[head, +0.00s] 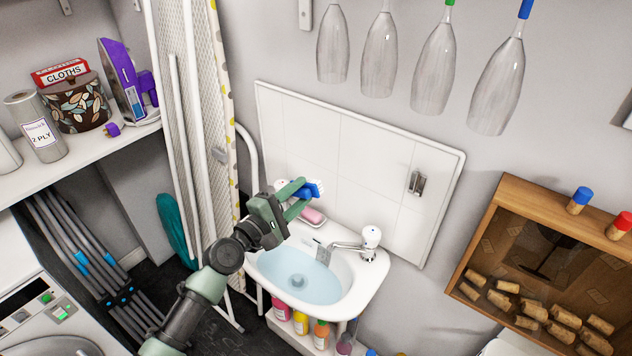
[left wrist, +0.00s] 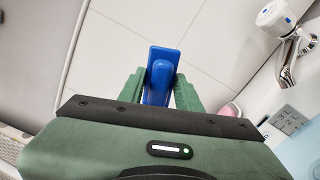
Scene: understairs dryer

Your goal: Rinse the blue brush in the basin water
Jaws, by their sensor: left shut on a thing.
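The blue brush (head: 307,189) is between the fingers of my left gripper (head: 298,194), with white bristles showing at its right end in the head view. In the left wrist view the blue brush (left wrist: 160,76) sits between the two green fingers of my left gripper (left wrist: 160,95), which is shut on it. The gripper holds it above the back left rim of the basin (head: 357,296), near the tiled wall. The basin holds light blue water (head: 290,272); the brush is above it and apart from it. My right gripper is not in view.
A chrome tap (head: 368,243) stands at the basin's back right; it also shows in the left wrist view (left wrist: 287,45). A pink soap (head: 313,215) lies on the rim below the brush. Colourful bottles (head: 301,322) stand under the basin. A cork box (head: 470,240) hangs at right.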

